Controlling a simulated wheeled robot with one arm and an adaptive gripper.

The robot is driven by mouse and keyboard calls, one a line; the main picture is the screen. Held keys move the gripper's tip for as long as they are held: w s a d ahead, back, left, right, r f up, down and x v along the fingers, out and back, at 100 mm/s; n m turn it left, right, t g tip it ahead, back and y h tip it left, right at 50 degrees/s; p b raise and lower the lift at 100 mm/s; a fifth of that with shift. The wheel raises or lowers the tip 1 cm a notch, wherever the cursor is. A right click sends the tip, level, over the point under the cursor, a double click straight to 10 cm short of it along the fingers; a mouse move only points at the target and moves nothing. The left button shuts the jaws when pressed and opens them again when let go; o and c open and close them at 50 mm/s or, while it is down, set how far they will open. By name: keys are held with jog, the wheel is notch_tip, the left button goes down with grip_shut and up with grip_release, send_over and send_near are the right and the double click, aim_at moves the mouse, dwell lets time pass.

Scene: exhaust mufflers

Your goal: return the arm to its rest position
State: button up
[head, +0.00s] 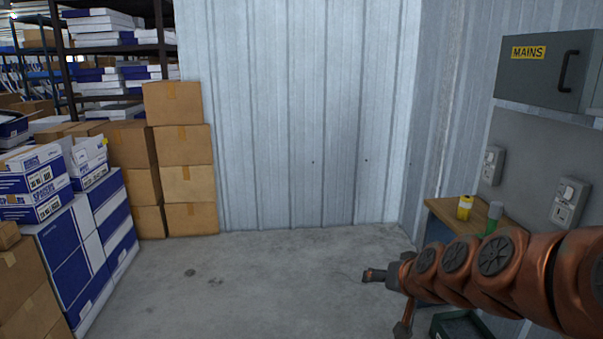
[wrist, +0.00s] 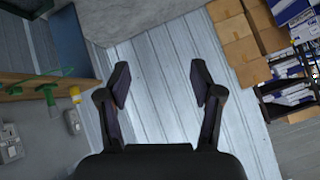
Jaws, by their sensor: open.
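My arm reaches in from the right edge of the head view, stretched out to the left above the concrete floor. My gripper (head: 374,275) is at its end, small and seen from the side. In the wrist view my gripper (wrist: 158,85) has its two dark fingers spread well apart. Nothing is between the fingers, and the corrugated wall shows through the gap. No object touches the gripper in either view.
A wooden-topped bench (head: 455,212) with a yellow bottle (head: 465,207) and a green bottle (head: 493,217) stands behind my arm. A grey MAINS box (head: 545,72) hangs above. Cardboard boxes (head: 185,146) stack at left. The middle floor (head: 260,280) is clear.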

jog(key=s+a+n+g+p, duration=0.1)
jog(key=s+a+g+p, duration=0.15)
jog(key=s, duration=0.55)
jog(key=s+a+n+g+p, duration=0.1)
jog(key=s+g+p, duration=0.15)
jog(key=s, duration=0.55)
jog(key=s+d+r+g+h+p, duration=0.1)
jog(key=s+d+g, duration=0.1)
jog(key=s, duration=0.7)
jog(key=s+d+r+g+h+p, duration=0.1)
jog(key=s+g, duration=0.3)
jog(key=s, duration=0.5)
jog(key=shift+d+r+p, duration=0.2)
jog(key=shift+d+p, duration=0.3)
jog(key=shift+p, duration=0.25)
